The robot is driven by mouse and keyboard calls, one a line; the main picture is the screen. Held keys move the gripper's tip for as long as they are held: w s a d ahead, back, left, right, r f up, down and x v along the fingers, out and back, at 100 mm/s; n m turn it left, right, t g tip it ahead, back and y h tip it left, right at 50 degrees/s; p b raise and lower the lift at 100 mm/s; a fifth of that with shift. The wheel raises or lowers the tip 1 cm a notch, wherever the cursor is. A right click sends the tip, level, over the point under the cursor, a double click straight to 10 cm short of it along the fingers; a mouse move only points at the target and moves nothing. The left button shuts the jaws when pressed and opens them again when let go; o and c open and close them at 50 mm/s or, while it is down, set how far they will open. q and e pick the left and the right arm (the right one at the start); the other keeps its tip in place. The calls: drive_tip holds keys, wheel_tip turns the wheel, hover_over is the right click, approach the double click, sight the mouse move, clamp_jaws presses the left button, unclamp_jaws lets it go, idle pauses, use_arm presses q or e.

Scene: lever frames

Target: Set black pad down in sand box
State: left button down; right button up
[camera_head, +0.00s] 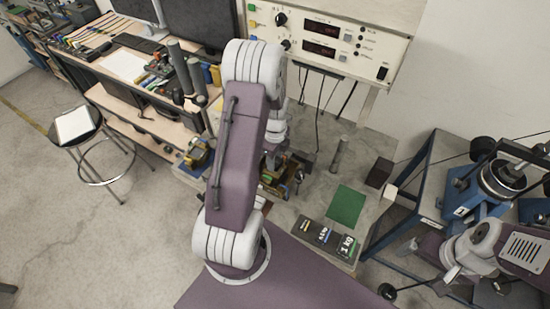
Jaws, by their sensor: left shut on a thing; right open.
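My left gripper (289,174) reaches down over the bench at mid-picture, just right of my large purple and white arm. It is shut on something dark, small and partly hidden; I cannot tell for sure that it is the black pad. A small cluttered holder with brownish and yellow parts (274,187) lies beneath it, partly behind my arm. I cannot make out a sand box clearly. My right arm is at the lower right; its gripper (489,291) looks open, but its fingers are hard to make out.
A green mat (346,206), a dark block (380,172), a grey post (340,153) and labelled dark weights (322,236) occupy the bench. An instrument panel (330,40) stands behind. Blue-framed equipment (455,180) is at right. A stool (75,127) stands on open floor at left.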

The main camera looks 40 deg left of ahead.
use_arm(q)
drive_tip(key=shift+f+b, duration=0.85)
drive_tip(key=shift+f, duration=0.55)
drive_tip(key=c, duration=0.7)
unclamp_jaws()
wheel_tip(320, 180, up, 9)
drive_tip(key=shift+r+b, duration=0.1)
drive_tip(key=shift+b, duration=0.9)
